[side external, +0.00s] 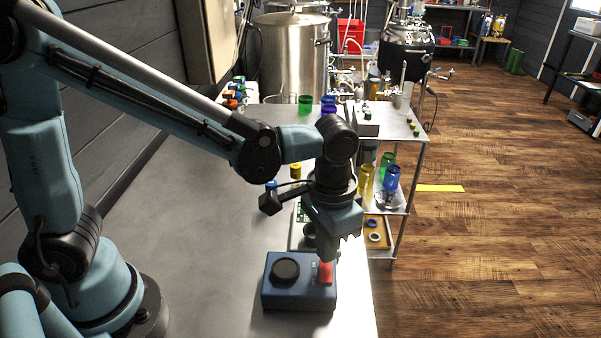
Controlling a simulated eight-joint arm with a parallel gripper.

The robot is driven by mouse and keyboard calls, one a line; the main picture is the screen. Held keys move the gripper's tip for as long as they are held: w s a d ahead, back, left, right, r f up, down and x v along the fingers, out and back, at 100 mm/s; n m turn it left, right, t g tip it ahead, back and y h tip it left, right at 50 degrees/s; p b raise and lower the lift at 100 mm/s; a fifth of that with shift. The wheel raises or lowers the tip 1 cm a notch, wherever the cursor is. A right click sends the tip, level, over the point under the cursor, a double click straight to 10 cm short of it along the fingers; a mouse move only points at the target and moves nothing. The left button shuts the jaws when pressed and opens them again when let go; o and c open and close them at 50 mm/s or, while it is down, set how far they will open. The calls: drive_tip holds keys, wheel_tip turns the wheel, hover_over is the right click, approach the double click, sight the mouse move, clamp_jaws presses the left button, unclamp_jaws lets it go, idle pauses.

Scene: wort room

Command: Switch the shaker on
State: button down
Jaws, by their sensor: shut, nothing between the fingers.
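The shaker (299,296) is a blue box near the front end of the grey bench. A black round platform (285,271) sits on its top at the left. A red switch (326,274) stands on its top at the right. My gripper (327,257) points down just above the red switch, shut and empty. Whether the fingertips touch the switch cannot be told from this view. Which way the switch is set is also unclear.
Behind my gripper, a steel cart (409,130) holds green, blue and yellow vessels on its shelves. A dark ring-like item lies partly hidden behind my gripper. The bench (200,235) left of the shaker is clear.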

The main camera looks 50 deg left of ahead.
drive_tip(key=shift+f, duration=0.9)
idle(1.1)
drive_tip(key=shift+r, duration=3.55)
drive_tip(key=s+a+r+n+t, duration=0.1)
drive_tip(key=a+t, duration=0.6)
drive_tip(key=a, duration=0.9)
drive_tip(key=shift+s+r+n, duration=0.2)
drive_tip(key=shift+s+n, duration=0.45)
drive_tip(key=shift+n, duration=0.35)
